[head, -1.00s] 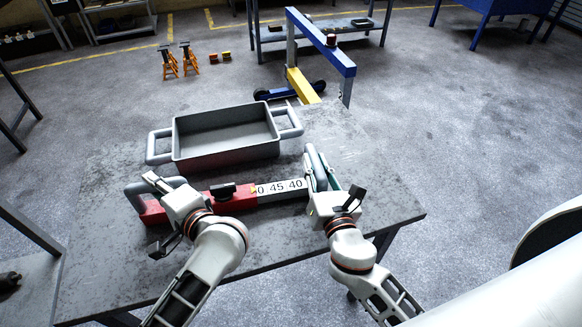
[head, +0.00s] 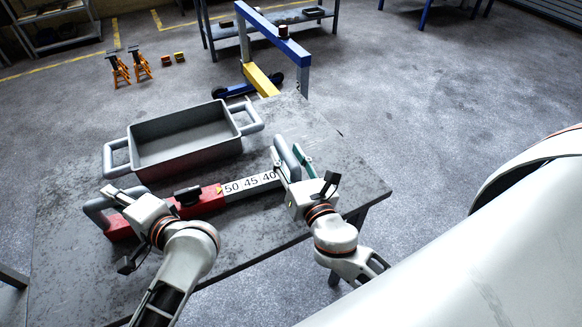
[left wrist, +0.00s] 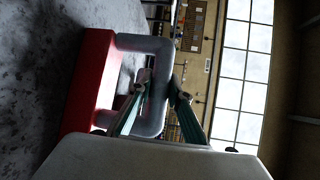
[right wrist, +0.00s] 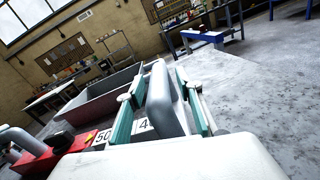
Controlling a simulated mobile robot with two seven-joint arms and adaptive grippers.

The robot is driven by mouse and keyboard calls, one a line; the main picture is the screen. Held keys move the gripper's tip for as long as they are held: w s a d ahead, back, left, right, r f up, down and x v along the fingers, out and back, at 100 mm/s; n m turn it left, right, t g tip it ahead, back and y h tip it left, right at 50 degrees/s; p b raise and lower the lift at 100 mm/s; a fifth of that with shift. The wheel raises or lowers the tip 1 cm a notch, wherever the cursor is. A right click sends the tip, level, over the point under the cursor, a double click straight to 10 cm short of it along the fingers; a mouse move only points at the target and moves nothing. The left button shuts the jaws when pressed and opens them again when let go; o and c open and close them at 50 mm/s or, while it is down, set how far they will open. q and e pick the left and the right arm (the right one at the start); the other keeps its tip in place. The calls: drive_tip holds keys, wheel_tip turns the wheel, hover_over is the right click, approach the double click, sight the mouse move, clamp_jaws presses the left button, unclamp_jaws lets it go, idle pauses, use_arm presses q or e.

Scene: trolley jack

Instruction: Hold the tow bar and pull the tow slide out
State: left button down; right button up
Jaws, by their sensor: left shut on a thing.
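The red tow bar (head: 208,200) lies on the table with a grey loop handle (head: 96,212) at its left end. My left gripper (head: 118,197) is shut on that handle. In the left wrist view one finger passes inside the loop (left wrist: 157,112) and the other outside it. The pale tow slide (head: 250,183), marked 50, 45 and 40, sticks out of the bar's right end. The slide's far end is partly hidden by the right gripper.
A grey tray (head: 185,140) with side handles stands behind the bar on the table (head: 75,275). A blue and yellow crane (head: 275,40) stands on the floor beyond. Orange stands (head: 130,67) are at the back left. The table right of the tray is clear.

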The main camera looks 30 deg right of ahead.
drive_tip(key=s, duration=0.7)
drive_tip(key=s+a, duration=0.1)
drive_tip(key=s, duration=0.3)
drive_tip(key=shift+s, duration=0.25)
use_arm(q)
drive_tip(key=c, duration=1.8)
unclamp_jaws()
